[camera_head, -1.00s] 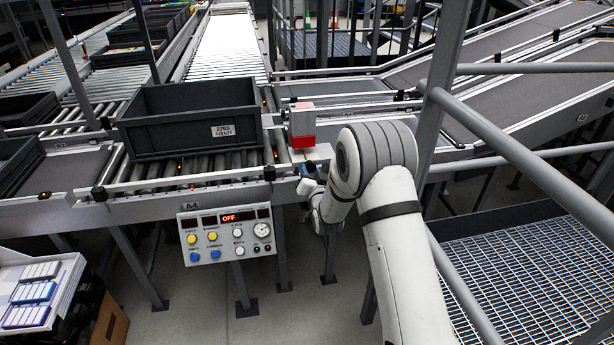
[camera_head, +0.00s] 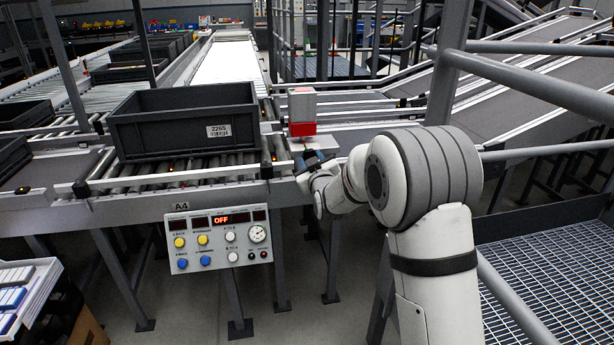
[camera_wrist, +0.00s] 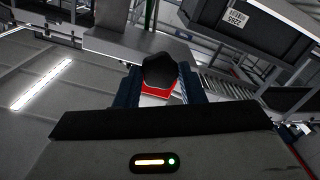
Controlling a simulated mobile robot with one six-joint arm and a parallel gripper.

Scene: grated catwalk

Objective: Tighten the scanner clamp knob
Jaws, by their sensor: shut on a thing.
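The scanner (camera_head: 302,105), a grey box with a red front, stands at the conveyor's edge just right of the grey tote. My gripper (camera_head: 312,161) is directly below it, small and partly hidden by my own wrist in the head view. In the wrist view, the two dark blue fingers of my gripper (camera_wrist: 160,88) are closed around a black faceted clamp knob (camera_wrist: 159,69). Red of the scanner shows behind the knob. The clamp behind the knob is mostly hidden, so how tight it is cannot be told.
A grey tote (camera_head: 185,121) marked 2265 sits on the rollers left of the scanner. A control panel (camera_head: 219,239) reading OFF hangs below the conveyor edge. Grey railing (camera_head: 550,78) and a grated walkway (camera_head: 545,270) lie to the right of my arm.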

